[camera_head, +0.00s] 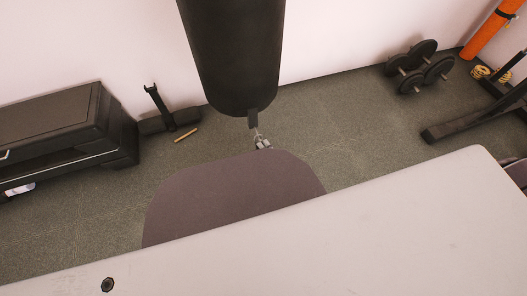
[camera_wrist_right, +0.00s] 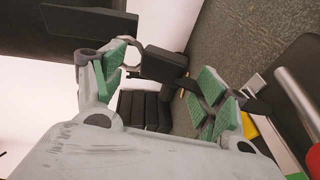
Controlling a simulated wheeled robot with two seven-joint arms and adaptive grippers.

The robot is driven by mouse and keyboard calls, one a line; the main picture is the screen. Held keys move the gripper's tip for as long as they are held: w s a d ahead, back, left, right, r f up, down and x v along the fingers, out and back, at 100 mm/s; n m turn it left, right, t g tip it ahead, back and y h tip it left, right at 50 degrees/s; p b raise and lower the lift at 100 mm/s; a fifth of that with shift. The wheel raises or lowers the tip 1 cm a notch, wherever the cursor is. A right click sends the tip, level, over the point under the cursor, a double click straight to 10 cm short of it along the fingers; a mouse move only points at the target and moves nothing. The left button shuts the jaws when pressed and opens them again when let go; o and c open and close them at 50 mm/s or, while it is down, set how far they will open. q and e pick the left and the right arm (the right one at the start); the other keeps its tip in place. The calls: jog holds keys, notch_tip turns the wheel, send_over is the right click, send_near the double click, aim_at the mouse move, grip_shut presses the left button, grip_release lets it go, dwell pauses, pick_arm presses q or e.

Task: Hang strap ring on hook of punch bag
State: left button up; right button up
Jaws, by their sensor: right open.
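The black punch bag (camera_head: 232,55) hangs at the top centre of the head view. A short dark tab (camera_head: 254,119) and a small metal fitting (camera_head: 262,142) hang below its base; whether that fitting is the hook or a ring is too small to tell. In the right wrist view my right gripper (camera_wrist_right: 162,88) is open, its green pads wide apart. A grey loop (camera_wrist_right: 128,43) shows by the left fingertip; I cannot tell whether it is the strap ring. No clear gripper shows in the head view. My left gripper is out of view.
A black cabinet (camera_head: 60,125) stands at the left by the wall. Dumbbells (camera_head: 420,65) lie on the floor at the right, near an orange roll (camera_head: 490,32). A brownish rounded panel (camera_head: 225,195) and a pale surface (camera_head: 330,235) fill the foreground. Floor around the bag is mostly clear.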

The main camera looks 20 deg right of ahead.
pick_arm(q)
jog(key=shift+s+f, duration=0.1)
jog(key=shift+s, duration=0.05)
pick_arm(e)
jog(key=v, duration=1.2)
dwell(0.4)
jog(key=shift+d, duration=0.1)
dwell(0.6)
jog(key=shift+w+r+m+g+h, duration=0.25)
jog(key=shift+w+m+g, duration=0.1)
jog(key=shift+w+m, duration=0.25)
jog(key=shift+w+r+m+g+h, duration=0.15)
jog(key=shift+w+r+m+g, duration=0.15)
jog(key=shift+w+m, duration=0.25)
pick_arm(q)
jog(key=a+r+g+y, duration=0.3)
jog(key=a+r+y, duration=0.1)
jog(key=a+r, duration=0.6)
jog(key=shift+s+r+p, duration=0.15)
jog(key=shift+p, duration=0.3)
pick_arm(e)
jog(key=s+d+r+m+g+h, duration=0.1)
jog(key=s+r+m+g, duration=0.4)
jog(key=r+m, duration=0.3)
jog(key=s+d+r+m+g+h, duration=0.2)
jog(key=s+r+m+g, duration=0.4)
jog(key=r, duration=0.4)
jog(key=shift+d+r+m, duration=0.3)
jog(key=shift+r+m, duration=0.1)
jog(key=shift+m, duration=0.45)
